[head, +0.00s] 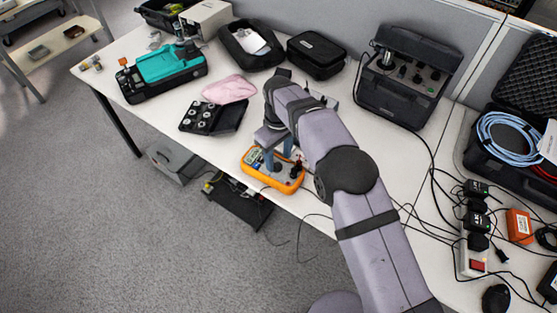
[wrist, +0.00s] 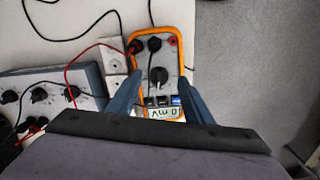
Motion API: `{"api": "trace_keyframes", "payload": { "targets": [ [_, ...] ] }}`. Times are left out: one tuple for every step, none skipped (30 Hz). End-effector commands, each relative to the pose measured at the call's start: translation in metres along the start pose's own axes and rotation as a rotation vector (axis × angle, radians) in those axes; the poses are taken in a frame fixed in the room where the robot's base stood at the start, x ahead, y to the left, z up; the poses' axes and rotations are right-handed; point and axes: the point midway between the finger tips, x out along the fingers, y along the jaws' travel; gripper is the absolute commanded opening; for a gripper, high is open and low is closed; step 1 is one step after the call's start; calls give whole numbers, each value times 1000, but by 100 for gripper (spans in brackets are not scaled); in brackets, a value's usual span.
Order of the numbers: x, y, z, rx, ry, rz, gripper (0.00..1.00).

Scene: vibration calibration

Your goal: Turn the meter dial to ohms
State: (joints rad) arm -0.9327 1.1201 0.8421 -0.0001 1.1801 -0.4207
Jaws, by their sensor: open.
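The orange multimeter (head: 262,177) lies near the front edge of the white table, below my gripper (head: 279,152). In the wrist view the meter (wrist: 190,47) shows its grey face inside an orange frame. Its black dial (wrist: 159,76) sits in the middle of the face, with a light pointer mark. The display (wrist: 163,114) reads upside down and seems to end in "0 mV", partly hidden. In the wrist view the blue fingers of my gripper (wrist: 162,98) are apart, one on each side of the meter's lower part. Nothing shows between them but the meter face.
A control box with black knobs (wrist: 38,95) lies left of the meter in the wrist view. A red lead (wrist: 85,58) and black cables run near it. The table edge is close.

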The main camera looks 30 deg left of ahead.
Motion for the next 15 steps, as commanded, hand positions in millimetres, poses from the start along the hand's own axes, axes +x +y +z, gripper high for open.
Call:
{"api": "trace_keyframes", "payload": {
  "targets": [
    [6, 0, 1, 0, -3, -2, 46],
    [9, 0, 1, 0, -2, -1, 46],
    [13, 0, 0, 0, -2, -1, 46],
    [16, 0, 0, 0, -2, -1, 46],
    [19, 0, 1, 0, -2, -1, 46],
    [22, 0, 0, 0, -1, -1, 46],
    [23, 0, 0, 0, 0, 0, 46],
    [25, 0, 0, 0, 0, 0, 46],
    [26, 0, 0, 0, 0, 0, 46],
    [27, 0, 0, 0, 0, 0, 46],
    [28, 0, 0, 1, 0, 0, 46],
    [29, 0, 0, 1, 0, 0, 46],
    [29, 0, 0, 1, 0, 0, 46],
    [29, 0, 0, 1, 1, 0, 46],
    [29, 0, 0, 1, 1, 0, 46]
  ]
}}
